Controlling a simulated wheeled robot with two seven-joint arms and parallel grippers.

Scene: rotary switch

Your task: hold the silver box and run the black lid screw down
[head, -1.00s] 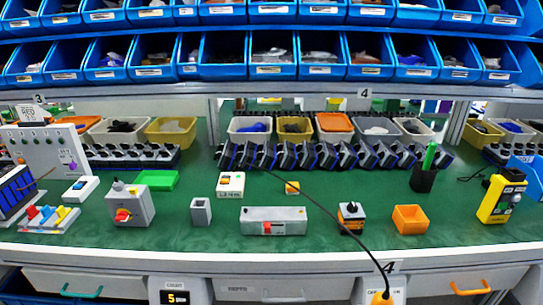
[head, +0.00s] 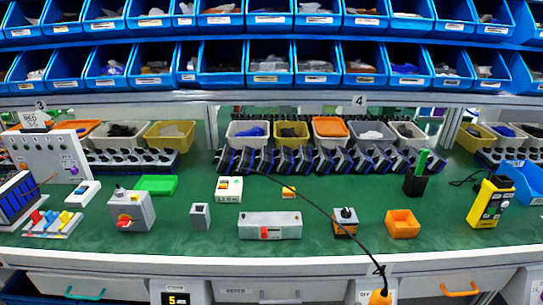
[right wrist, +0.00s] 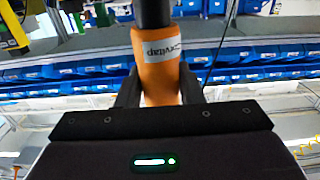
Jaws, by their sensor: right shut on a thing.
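A long silver box (head: 250,226) with a red switch lies in the middle of the green bench. A squarer grey box (head: 137,213) with a red rotary knob and a small dark part on top stands at the left. I cannot clearly make out a black lid screw on either. My right gripper (right wrist: 160,92) is shut on an orange tool (right wrist: 158,65) with a black shaft, seen in the right wrist view. An orange body (head: 380,298) with a black cable shows at the head view's bottom edge; it may be this tool. My left gripper is not in view.
The black cable (head: 330,215) crosses above the bench. A small grey block (head: 200,218) stands left. Blue bins line the shelves behind.

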